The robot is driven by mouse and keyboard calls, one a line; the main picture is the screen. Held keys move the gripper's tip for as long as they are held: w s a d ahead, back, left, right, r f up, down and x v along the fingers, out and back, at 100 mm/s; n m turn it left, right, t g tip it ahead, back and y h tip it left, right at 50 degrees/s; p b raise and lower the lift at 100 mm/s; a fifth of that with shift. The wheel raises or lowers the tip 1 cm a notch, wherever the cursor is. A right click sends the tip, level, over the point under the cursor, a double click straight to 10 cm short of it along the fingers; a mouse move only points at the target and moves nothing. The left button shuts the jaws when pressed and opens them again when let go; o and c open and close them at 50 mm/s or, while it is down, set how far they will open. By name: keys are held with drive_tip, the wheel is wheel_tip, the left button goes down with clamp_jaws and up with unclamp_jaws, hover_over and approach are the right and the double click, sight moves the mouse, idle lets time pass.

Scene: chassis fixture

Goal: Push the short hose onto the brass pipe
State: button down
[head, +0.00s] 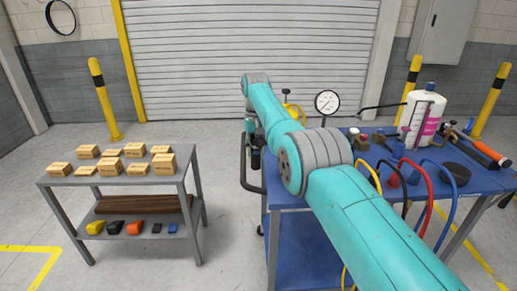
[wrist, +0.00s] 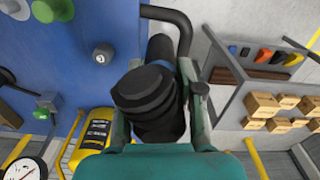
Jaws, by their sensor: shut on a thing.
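My gripper (wrist: 158,110) is shut on a thick black ribbed piece (wrist: 145,88), which looks like the short hose, with one finger on each side of it. A dark cylinder (wrist: 160,48) shows just behind the held piece in the wrist view; I cannot tell if it is part of the same hose. In the head view my arm hides most of the gripper, which hangs by the left edge of the blue table (head: 287,196). I cannot make out the brass pipe in either view.
A bent black rail (head: 246,172) sticks out at the blue table's left edge, close to my gripper. A pressure gauge (head: 327,103), a white tank (head: 422,118) and coloured hoses (head: 430,195) crowd the table. A grey cart (head: 113,180) with boxes stands left, with clear floor between.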

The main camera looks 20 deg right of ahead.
drive_tip(key=w+a+f+n, duration=0.1)
drive_tip(key=a+f, duration=0.3)
drive_tip(key=a, duration=0.5)
drive_tip(key=shift+f, duration=0.2)
idle(0.8)
drive_tip(key=shift+a+f, duration=0.25)
drive_tip(key=shift+f, duration=0.4)
drive_tip(key=shift+a+f, duration=0.25)
drive_tip(key=shift+f, duration=0.4)
